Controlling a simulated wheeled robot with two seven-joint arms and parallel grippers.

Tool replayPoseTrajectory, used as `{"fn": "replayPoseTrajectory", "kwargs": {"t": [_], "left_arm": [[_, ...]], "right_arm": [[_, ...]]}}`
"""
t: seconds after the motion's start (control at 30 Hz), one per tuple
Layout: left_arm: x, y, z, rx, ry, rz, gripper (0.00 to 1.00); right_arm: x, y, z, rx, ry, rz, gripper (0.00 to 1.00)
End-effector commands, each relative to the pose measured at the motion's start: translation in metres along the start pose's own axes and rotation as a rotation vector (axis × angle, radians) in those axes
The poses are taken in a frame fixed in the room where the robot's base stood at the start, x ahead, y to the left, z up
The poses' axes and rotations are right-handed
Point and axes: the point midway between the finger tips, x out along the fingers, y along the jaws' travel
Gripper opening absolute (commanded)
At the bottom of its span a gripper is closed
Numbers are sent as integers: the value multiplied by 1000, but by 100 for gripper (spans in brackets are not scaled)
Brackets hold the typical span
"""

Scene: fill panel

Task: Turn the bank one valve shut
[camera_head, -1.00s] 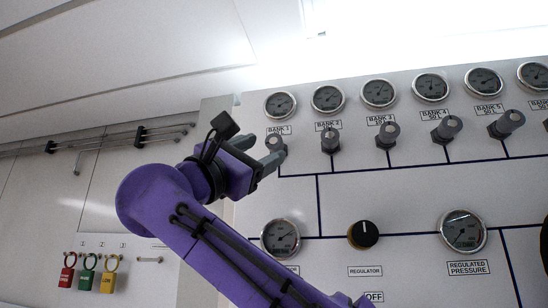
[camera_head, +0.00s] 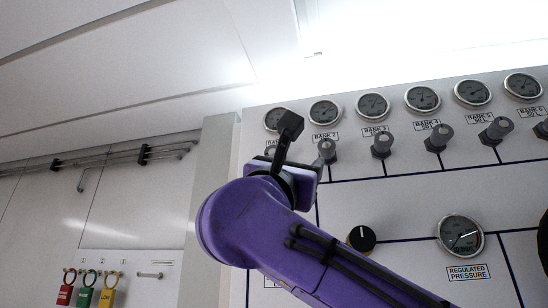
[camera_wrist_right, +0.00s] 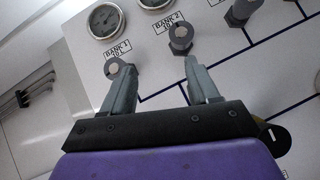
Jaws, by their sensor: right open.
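The bank one valve (camera_wrist_right: 115,66) is a grey knob with a round pale end, below the BANK 1 label (camera_wrist_right: 117,48) in the right wrist view. In the head view it is hidden behind my right gripper (camera_head: 290,172). My right gripper is open, and its two fingers (camera_wrist_right: 155,72) point up at the panel. The left finger's tip overlaps the bank one valve; I cannot tell if they touch. Nothing shows held between the fingers. The bank two valve (camera_wrist_right: 180,38) is beyond the right finger's tip. My left gripper is not in view.
The white panel (camera_head: 400,205) carries a row of valves with gauges (camera_head: 373,106) above them. A black regulator knob (camera_head: 361,238) and the regulated pressure gauge (camera_head: 460,236) are lower. Coloured padlocks (camera_head: 86,296) hang at lower left.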

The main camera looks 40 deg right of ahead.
Motion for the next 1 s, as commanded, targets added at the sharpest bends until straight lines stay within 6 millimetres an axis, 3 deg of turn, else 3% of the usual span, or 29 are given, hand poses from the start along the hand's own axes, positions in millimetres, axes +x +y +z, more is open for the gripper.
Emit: {"fn": "replayPoseTrajectory", "kwargs": {"t": [0.1, 0.17, 0.6, 0.77, 1.0], "left_arm": [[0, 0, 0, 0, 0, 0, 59], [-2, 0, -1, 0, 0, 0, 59], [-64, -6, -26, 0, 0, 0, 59], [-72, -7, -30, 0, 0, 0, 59], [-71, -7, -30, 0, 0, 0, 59]], "right_arm": [[-29, 26, -10, -158, -24, 163, 60], [-35, 37, -9, -223, -44, 207, 60], [53, 55, -2, -242, -46, 201, 60], [67, 57, -4, -240, -49, 201, 60], [68, 57, -6, -239, -49, 201, 60]]}}
